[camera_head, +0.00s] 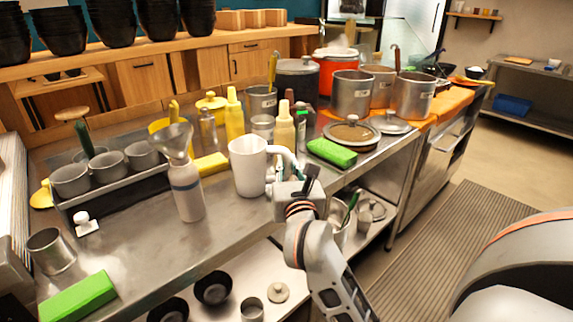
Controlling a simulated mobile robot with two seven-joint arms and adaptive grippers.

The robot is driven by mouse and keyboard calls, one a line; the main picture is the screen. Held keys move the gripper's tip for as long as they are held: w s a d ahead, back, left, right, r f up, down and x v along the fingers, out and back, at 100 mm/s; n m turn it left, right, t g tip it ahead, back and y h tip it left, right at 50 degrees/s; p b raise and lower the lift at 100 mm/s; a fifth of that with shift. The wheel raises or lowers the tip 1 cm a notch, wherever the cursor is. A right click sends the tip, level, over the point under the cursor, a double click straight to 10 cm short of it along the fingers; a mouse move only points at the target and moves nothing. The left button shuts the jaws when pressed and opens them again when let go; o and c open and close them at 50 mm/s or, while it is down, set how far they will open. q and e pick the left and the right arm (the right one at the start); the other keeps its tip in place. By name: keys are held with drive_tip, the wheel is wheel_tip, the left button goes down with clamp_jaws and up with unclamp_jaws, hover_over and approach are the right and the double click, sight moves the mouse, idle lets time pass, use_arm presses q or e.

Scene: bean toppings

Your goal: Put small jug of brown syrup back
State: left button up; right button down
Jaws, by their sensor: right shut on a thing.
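A white jug (248,167) with a handle on its right side stands upright at the front of the steel counter (235,232). What it holds cannot be seen. My right gripper (276,184) reaches in from the lower right and is shut on the jug's handle. I cannot tell whether the jug's base touches the counter. My left gripper is not in view.
A bottle with a funnel (187,190) stands just left of the jug. The front-left counter has bare room.

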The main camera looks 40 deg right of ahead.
drive_tip(key=c, duration=2)
unclamp_jaws()
drive_tip(key=shift+f, duration=0.1)
